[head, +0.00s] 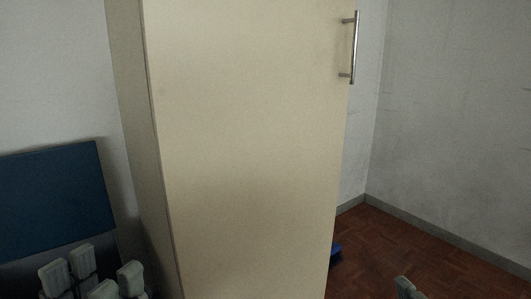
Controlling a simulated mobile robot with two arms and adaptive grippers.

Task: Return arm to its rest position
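My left gripper (92,276) is at the bottom left corner of the head view. Its pale grey fingertips point up and stand apart with nothing between them, so it is open and empty. It is in front of the lower left side of a tall cream cabinet, below a dark blue panel. The lower part of this gripper and its arm are cut off by the frame. Of my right gripper (407,288) only a pale fingertip shows at the bottom edge, right of the cabinet. Whether it is open or shut is hidden.
The tall cream cabinet (245,150) fills the middle, its door shut, with a metal handle (354,48) at upper right. The dark blue panel (55,200) is at the left wall. A small blue object (335,254) lies by the cabinet's right foot. Red-brown floor (400,245) is clear at right.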

